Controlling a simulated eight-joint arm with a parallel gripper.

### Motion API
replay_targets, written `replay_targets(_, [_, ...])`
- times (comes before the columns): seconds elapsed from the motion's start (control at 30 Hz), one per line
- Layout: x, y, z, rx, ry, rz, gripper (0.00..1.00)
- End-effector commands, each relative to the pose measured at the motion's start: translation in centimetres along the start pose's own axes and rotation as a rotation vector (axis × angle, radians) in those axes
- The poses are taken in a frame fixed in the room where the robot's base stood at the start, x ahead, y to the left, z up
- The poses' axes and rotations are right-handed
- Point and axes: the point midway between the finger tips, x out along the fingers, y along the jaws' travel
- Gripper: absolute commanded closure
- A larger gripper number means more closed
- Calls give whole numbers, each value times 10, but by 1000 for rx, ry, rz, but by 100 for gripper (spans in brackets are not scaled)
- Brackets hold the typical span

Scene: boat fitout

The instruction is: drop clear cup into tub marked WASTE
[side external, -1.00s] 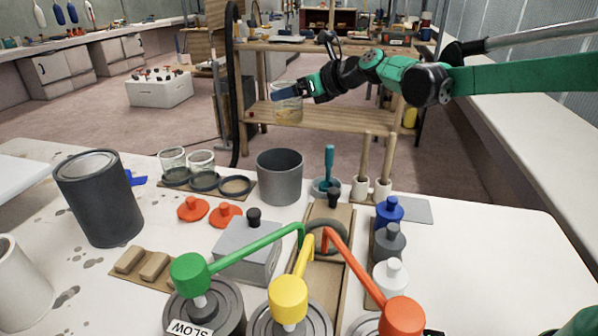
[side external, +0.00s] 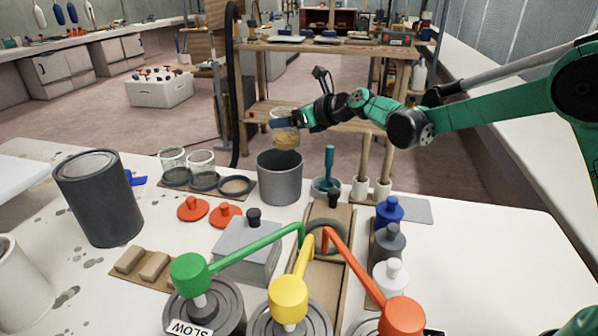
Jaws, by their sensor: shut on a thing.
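My gripper (side external: 290,120) is shut on a clear cup (side external: 285,139) with something yellowish-tan in its lower part. The cup is held roughly upright. In the picture it appears just above the rim of a grey open tub (side external: 280,180), apart from it; the exact depth between them is hard to judge. No WASTE marking shows on the visible side of this tub. Two other clear cups (side external: 173,164) (side external: 201,167) stand in a holder to the left of the tub, beside an empty ring.
A teal-handled tool (side external: 328,168) in a small pot and two wooden-handled tools (side external: 363,170) stand right of the tub. A dark grey can (side external: 98,197) is at left. Green, yellow and red levers (side external: 288,296) fill the front. Blue, grey and white bottles (side external: 389,212) line the right.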

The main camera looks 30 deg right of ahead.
Motion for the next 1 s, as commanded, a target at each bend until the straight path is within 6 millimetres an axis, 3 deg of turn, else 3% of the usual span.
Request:
replay_targets(0.03, [0, 0, 0, 0, 0, 0, 17])
replay_targets(0.1, [0, 0, 0, 0, 0, 0, 0])
replay_targets(0.37, [-2, 0, 0, 0, 0, 0, 0])
replay_targets(0.8, [-49, 0, 0, 1, 0, 0, 0])
replay_targets(1.0, [-56, 0, 0, 0, 0, 0, 0])
